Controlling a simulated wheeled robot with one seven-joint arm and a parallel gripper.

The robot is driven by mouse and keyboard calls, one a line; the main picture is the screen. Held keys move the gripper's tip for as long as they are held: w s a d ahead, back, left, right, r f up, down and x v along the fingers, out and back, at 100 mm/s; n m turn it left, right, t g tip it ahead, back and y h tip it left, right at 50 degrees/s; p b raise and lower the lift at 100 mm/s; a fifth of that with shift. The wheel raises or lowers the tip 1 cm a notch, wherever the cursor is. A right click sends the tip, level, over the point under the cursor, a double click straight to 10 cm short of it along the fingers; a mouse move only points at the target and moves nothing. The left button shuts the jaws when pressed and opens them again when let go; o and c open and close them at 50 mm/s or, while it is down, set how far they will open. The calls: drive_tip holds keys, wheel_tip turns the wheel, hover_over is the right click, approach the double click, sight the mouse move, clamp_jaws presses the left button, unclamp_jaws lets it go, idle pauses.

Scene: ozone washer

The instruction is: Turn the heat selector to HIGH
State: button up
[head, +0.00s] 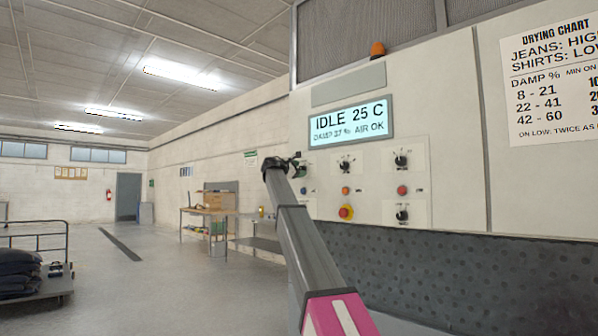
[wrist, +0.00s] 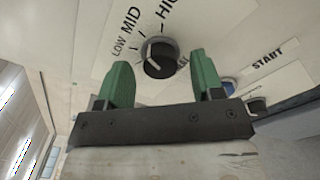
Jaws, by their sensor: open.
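The heat selector is a black round knob (wrist: 159,60) on a pale panel, with LOW, MID and HIGH printed around it in the wrist view. Its pale pointer mark appears to be on the side toward LOW and MID; the exact setting is hard to tell. My gripper (wrist: 160,66) has its two green fingers apart, one on each side of the knob in the picture. I cannot tell whether they touch it or how far off they are.
A START label (wrist: 268,57) and another dark control (wrist: 257,104) lie to the right in the wrist view. Open floor lies left.

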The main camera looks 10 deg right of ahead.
drive_tip(key=shift+w+d, duration=0.1)
drive_tip(key=shift+d, duration=0.1)
drive_tip(key=c, duration=0.9)
drive_tip(key=m, duration=0.3)
drive_tip(key=shift+m, duration=2.5)
drive_tip(key=o, duration=0.9)
